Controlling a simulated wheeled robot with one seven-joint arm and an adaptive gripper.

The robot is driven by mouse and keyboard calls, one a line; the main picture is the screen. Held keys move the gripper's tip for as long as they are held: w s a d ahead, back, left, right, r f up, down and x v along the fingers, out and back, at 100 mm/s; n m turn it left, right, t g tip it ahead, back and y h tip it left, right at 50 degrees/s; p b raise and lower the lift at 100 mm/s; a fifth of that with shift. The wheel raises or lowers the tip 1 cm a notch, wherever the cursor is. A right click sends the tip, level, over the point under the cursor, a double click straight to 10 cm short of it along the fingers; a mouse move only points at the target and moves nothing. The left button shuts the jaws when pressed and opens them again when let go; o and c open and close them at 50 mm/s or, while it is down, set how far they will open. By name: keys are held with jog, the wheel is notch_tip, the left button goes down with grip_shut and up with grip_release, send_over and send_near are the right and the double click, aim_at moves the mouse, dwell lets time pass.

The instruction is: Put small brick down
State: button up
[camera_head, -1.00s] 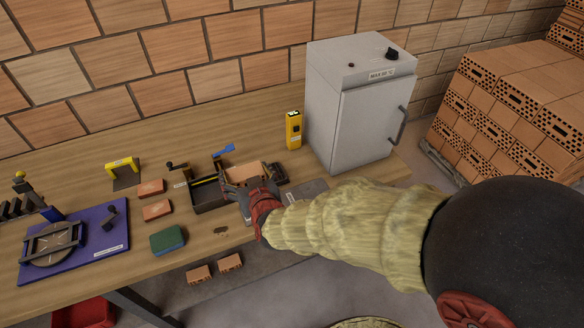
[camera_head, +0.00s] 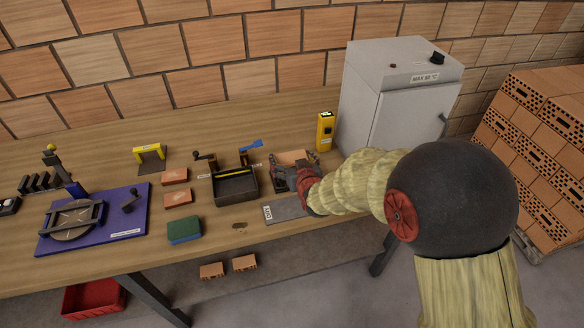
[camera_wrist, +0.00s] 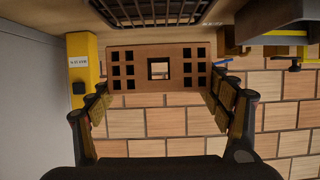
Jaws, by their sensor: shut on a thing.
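The small brick (camera_head: 292,157) is a reddish-brown block at the back of the table, right of the dark open tray. In the wrist view the brick (camera_wrist: 158,66) shows its face, with a square centre hole and small holes at both sides. My gripper (camera_head: 294,172) is closed around it, one finger at each end, also seen in the wrist view (camera_wrist: 160,98). A dark slatted rack (camera_wrist: 165,10) lies close by the brick in the wrist view. Whether the brick touches it I cannot tell. My gripper hides part of the brick in the head view.
The dark tray (camera_head: 235,190) stands left of my gripper, a grey labelled mat (camera_head: 288,208) in front. A yellow device (camera_head: 325,131) and grey oven (camera_head: 395,90) are behind and right. Two small bricks (camera_head: 176,176) and a green-topped block (camera_head: 184,229) lie left.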

aim_at(292, 165)
jog(key=shift+w+d+f, duration=0.1)
jog(key=shift+w+f, duration=0.2)
jog(key=shift+f, duration=0.05)
jog(key=shift+f+b, duration=0.6)
jog(key=shift+f, duration=0.85)
jog(key=shift+f, duration=0.15)
jog(key=o, duration=1.6)
jog(key=shift+f, duration=0.1)
jog(key=shift+s+r, duration=0.1)
jog(key=shift+r, duration=0.2)
jog(key=p+v, duration=0.3)
jog(key=v, duration=0.8)
jog(key=shift+s+d, duration=0.1)
jog(key=shift+s, duration=0.25)
